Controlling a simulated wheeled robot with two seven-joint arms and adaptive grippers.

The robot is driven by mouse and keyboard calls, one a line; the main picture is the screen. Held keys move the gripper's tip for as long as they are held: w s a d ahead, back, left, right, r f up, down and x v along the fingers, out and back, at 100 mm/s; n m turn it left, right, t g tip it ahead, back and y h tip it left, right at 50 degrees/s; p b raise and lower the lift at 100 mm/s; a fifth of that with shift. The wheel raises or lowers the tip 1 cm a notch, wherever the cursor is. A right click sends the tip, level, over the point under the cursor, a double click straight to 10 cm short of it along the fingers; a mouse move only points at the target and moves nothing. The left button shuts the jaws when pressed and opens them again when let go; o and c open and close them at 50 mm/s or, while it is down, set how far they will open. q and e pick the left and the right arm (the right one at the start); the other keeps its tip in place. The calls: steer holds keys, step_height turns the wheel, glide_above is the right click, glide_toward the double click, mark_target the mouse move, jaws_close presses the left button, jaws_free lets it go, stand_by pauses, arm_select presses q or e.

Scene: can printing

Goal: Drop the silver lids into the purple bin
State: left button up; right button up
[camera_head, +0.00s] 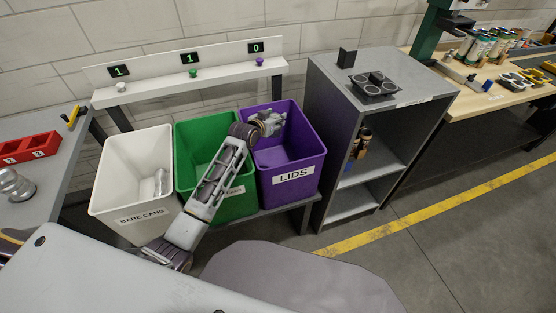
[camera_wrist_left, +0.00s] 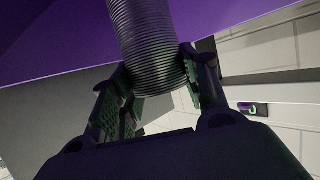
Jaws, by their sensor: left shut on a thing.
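The purple bin (camera_head: 306,159) labelled LIDS stands at the right end of the row of bins. My left gripper (camera_head: 268,122) is over its opening, toward the back. In the left wrist view my left gripper (camera_wrist_left: 160,88) is shut on a ribbed silver cylinder, the stack of silver lids (camera_wrist_left: 146,40). Purple bin wall (camera_wrist_left: 60,40) fills the upper left of that view. In the head view the lids are small and hard to separate from the fingers. My right gripper is not in view.
A green bin (camera_head: 240,206) and a white bin (camera_head: 108,193) labelled BARE CANS stand left of the purple one. A grey shelf unit (camera_head: 318,85) stands close on its right. The counters above the bins (camera_head: 190,58) read 1, 1 and 0.

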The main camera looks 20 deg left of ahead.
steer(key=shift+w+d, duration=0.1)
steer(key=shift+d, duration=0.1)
arm_select(q)
steer(key=o, duration=0.9)
steer(key=shift+o, duration=1.3)
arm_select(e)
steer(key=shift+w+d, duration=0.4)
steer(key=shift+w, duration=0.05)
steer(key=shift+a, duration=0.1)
arm_select(q)
steer(key=shift+v, duration=1.15)
steer(key=v, duration=0.9)
steer(key=shift+s+r, duration=0.15)
steer(key=shift+s, duration=0.2)
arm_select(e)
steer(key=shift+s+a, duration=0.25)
